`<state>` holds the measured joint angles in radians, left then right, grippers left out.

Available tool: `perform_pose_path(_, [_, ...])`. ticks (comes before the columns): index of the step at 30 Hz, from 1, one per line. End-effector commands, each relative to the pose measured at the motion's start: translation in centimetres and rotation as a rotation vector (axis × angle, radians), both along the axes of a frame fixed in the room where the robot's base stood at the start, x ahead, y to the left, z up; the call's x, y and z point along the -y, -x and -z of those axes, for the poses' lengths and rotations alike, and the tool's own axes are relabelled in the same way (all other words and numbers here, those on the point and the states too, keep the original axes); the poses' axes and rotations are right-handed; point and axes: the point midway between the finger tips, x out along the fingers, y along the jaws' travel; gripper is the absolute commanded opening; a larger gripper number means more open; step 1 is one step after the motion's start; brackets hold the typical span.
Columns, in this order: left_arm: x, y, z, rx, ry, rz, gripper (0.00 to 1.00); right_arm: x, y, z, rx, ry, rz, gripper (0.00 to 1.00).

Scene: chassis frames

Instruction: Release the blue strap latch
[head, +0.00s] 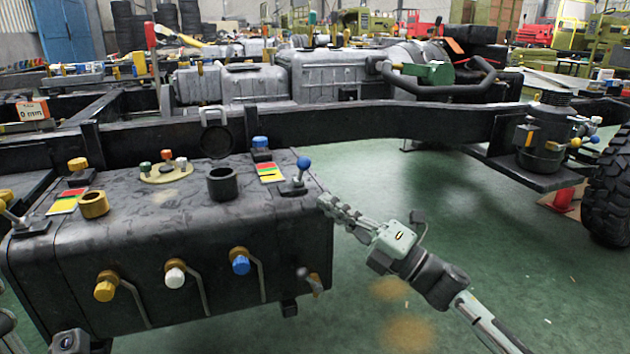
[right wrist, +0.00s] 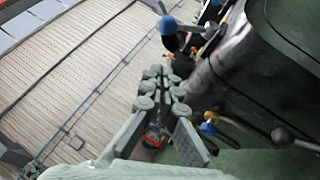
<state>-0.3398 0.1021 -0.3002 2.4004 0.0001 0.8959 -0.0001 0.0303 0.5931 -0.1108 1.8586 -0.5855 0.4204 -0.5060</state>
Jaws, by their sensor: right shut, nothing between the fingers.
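A small lever with a blue ball knob (head: 304,163), which looks like the blue strap latch, stands on a dark base at the right end of the black tank's top (head: 150,215). It leans slightly right in the head view. In the right wrist view a blue ball (right wrist: 168,25) on a lever shows beyond the fingertips. My right gripper (head: 328,204) is beside the tank's right end, just right of and below the lever. Its fingers (right wrist: 168,84) are closed together and empty, apart from the knob.
The tank also carries a blue cap (head: 260,141), a blue-knobbed valve (head: 240,263), a white-knobbed valve (head: 174,275) and several yellow fittings. A dark chassis rail (head: 400,120) runs behind it. Green floor (head: 430,220) is open to the right, towards a tyre (head: 610,190).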

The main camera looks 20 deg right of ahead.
Motion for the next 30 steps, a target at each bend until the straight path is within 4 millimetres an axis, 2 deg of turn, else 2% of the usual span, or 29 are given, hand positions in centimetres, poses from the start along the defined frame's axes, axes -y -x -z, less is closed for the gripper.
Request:
perform_pose_path(5, [0.0, 0.0, 0.0, 0.001, -0.001, 0.0, 0.0, -2.2, -2.8, -1.4, 0.004, 0.0, 0.0, 0.0])
perform_pose_path(12, [0.1, -0.3, 0.2, -0.001, -0.007, 0.001, 0.0, -1.5, -5.6, -2.4, 0.0, 0.0, 0.0, 0.0])
perform_pose_path(30, [0.0, 0.0, -0.4, 0.014, -0.008, 0.0, 0.0, -1.3, -6.1, -2.8, -0.004, 0.0, 0.0, 0.0])
